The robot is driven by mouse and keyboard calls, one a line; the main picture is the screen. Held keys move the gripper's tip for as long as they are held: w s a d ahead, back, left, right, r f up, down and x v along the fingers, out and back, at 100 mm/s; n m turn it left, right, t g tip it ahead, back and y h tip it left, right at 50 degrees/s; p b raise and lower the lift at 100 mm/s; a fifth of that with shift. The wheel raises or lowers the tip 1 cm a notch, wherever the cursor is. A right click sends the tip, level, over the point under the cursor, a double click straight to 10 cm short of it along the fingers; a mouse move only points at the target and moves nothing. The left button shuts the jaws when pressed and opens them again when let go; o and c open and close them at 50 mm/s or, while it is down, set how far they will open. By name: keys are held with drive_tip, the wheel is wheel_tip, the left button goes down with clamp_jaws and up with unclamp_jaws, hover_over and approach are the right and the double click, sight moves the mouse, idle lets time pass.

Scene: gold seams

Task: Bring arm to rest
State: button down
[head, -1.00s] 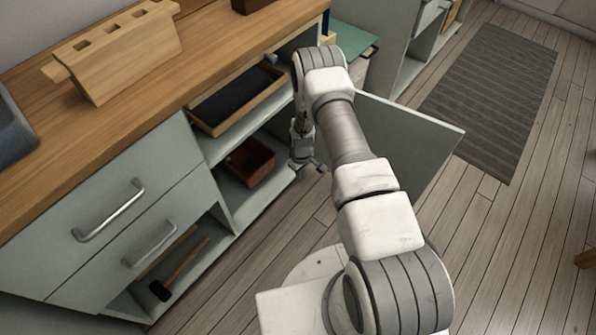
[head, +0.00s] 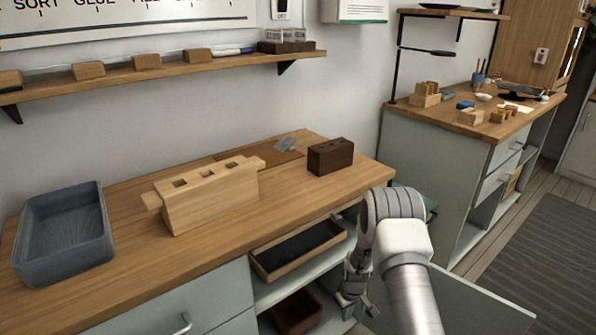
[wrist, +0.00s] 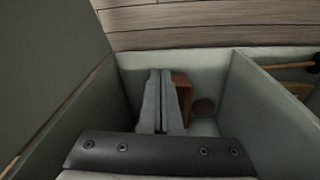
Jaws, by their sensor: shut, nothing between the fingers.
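My gripper (head: 356,303) hangs low in the head view, in front of the open cabinet and beside its open door (head: 478,305). My arm bends down to it from the right. In the wrist view the two grey fingers (wrist: 158,102) are together with nothing held. They point into a cabinet compartment. A brown wooden box (wrist: 182,90) shows just past them, partly hidden by the fingers. The same box (head: 297,313) lies on the lower shelf in the head view.
A shallow tray with a dark lining (head: 300,248) sits on the shelf above the box. The worktop holds a blue-grey bin (head: 62,235), a light slotted wooden block (head: 210,195) and a dark block (head: 330,157). A second bench (head: 440,150) stands at the right. Floor is clear near the mat (head: 530,270).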

drive_tip(key=s+a+r+m+t, duration=0.1)
drive_tip(key=s+r, duration=0.2)
drive_tip(key=r, duration=1.4)
drive_tip(key=s+r+m+t, duration=0.1)
drive_tip(key=s+r, duration=0.2)
drive_tip(key=r, duration=1.5)
drive_tip(key=s+r+m+t, duration=0.1)
drive_tip(key=s+r+m, duration=0.1)
drive_tip(key=s+r, duration=0.75)
drive_tip(key=s+r+m+t, duration=0.1)
drive_tip(key=s+r, duration=0.3)
drive_tip(key=s, duration=1.1)
wheel_tip(320, 180, up, 23)
drive_tip(key=p, duration=2.3)
drive_tip(key=shift+a+p, duration=0.3)
drive_tip(key=shift+a, duration=0.05)
drive_tip(key=shift+d+m, duration=0.2)
drive_tip(key=shift+m, duration=0.1)
